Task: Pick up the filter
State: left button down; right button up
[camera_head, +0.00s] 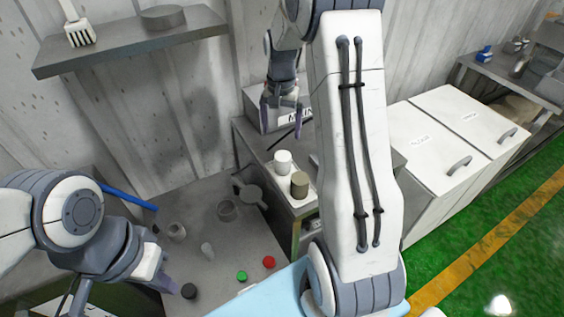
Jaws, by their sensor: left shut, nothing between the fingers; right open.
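No object is clearly marked as the filter. Two candidates are a white cylinder (283,161) and an olive-brown cylinder (299,185). My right gripper (282,108) is open and empty, pointing down above and behind the white cylinder, apart from both. My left gripper (172,286) is shut and empty at the lower left, near a small black cylinder (189,291). My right arm hides part of the bench's right side.
A grey box (255,114) stands at the back of the raised bench (250,140). White cabinets (435,150) stand right.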

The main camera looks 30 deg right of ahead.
send_over(283, 155)
notch_tip(283, 155, down, 5)
jog(key=shift+w+r+p, duration=0.1)
jog(key=shift+r+p, duration=0.1)
jog(key=shift+p, duration=0.2)
jog(key=f+p, duration=0.1)
jog(key=f, duration=0.1)
jog(key=f+p, duration=0.1)
jog(key=f, duration=0.2)
jog(key=shift+s, duration=0.2)
jog(key=shift+f, duration=0.25)
jog(key=c, duration=1.5)
jog(key=shift+o, duration=0.2)
jog(key=shift+r, duration=0.1)
